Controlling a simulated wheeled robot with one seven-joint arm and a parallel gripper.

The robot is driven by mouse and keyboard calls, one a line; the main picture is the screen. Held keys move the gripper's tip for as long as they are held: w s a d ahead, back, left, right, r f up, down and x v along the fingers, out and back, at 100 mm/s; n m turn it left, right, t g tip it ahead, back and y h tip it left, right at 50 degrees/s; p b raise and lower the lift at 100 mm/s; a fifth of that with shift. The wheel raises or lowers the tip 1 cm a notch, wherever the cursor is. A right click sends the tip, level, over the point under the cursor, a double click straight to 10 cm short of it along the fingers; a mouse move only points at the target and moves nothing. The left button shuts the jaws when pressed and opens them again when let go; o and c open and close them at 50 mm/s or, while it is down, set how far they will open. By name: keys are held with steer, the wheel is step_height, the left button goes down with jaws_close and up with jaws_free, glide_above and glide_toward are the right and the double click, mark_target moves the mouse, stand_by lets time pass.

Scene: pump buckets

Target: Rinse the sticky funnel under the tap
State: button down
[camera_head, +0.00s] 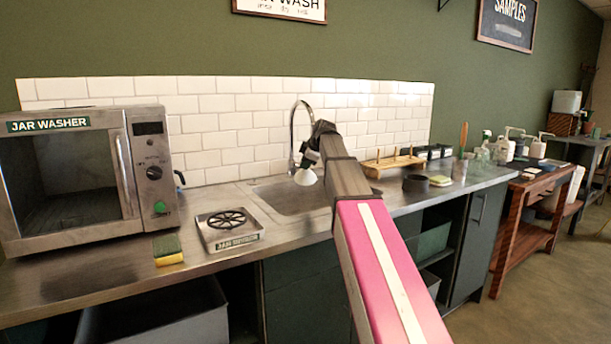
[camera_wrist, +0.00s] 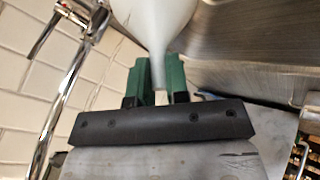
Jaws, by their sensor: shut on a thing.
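The white funnel (camera_head: 305,177) is held by my gripper (camera_head: 311,161) over the sink (camera_head: 268,193). In the wrist view, the green fingers of my gripper (camera_wrist: 160,82) are shut on the narrow stem of the funnel (camera_wrist: 155,22). The wide part of the funnel runs out of the top of that view. The curved metal tap (camera_head: 292,128) rises behind the sink, close to the funnel in the head view. It also shows at the left of the wrist view (camera_wrist: 60,98), apart from the funnel. I cannot see any water running. My arm hides part of the sink.
A jar washer (camera_head: 70,180) stands at the left of the counter. A wooden rack (camera_head: 393,164), a dark round container (camera_head: 416,184) and several bottles stand to the right.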

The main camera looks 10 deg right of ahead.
steer(key=s, duration=0.8)
steer(key=shift+a, duration=0.45)
stand_by(1.4)
steer(key=s+r, duration=0.4)
steer(key=s, duration=0.1)
steer(key=shift+a, duration=0.3)
stand_by(0.6)
